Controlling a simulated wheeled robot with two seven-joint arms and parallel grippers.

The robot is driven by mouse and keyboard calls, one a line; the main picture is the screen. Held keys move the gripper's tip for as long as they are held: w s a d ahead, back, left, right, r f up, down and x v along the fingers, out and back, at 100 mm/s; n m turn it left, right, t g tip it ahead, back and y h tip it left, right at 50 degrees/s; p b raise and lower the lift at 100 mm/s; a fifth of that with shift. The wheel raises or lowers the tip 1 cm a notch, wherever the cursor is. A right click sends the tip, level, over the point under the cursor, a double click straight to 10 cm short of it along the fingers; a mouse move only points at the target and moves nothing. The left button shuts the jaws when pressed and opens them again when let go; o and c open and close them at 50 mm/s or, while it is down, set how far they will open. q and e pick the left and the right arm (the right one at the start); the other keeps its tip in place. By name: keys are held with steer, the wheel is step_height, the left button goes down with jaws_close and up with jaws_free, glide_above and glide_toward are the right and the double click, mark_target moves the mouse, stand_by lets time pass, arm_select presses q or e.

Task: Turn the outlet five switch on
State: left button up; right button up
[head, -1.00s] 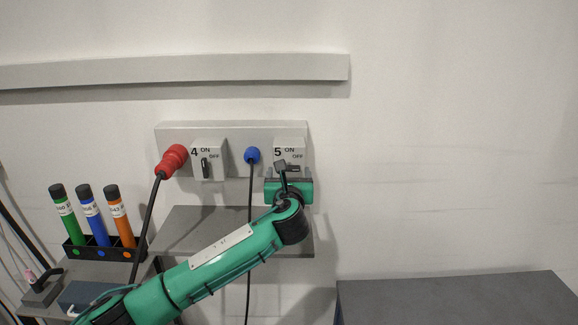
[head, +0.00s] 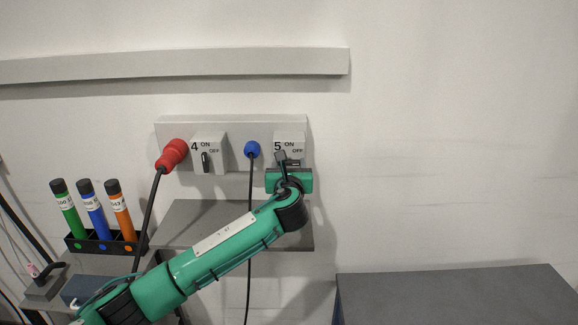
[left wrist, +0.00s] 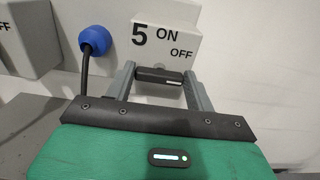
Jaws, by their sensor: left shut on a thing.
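The outlet five box (head: 289,139) is on the wall panel, marked "5", ON and OFF; it also shows in the left wrist view (left wrist: 166,38). Its black switch handle (left wrist: 158,75) lies nearly level below the lettering, with a small white mark near its right end. My left gripper (head: 288,160) is at this box, seen from behind in the head view. In the left wrist view its two fingers (left wrist: 160,76) are shut on the switch handle, one at each end. The gripper partly hides the handle in the head view. My right gripper is not in view.
The outlet four box (head: 208,146) has its black handle upright. A red plug (head: 172,155) and a blue plug (head: 252,149) with hanging cables sit left of outlet five. A grey shelf (head: 195,222) is below. A rack (head: 105,246) holds three tubes.

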arm_select(q)
steer(key=shift+n, duration=0.3)
steer(key=n+b, duration=0.2)
steer(key=n, duration=0.1)
steer(key=shift+f+n, duration=0.15)
steer(key=shift+n, duration=0.15)
steer(key=n+b, duration=0.2)
steer(key=n, duration=0.2)
steer(key=shift+a+f+n, duration=0.1)
steer(key=shift+a+n, duration=0.05)
steer(key=shift+n, duration=0.15)
steer(key=n+b, duration=0.2)
steer(key=n, duration=0.3)
steer(key=shift+a+n+b, duration=0.1)
steer(key=shift+n+b, duration=0.7)
steer(key=shift+n, duration=1.2)
steer(key=o, duration=1)
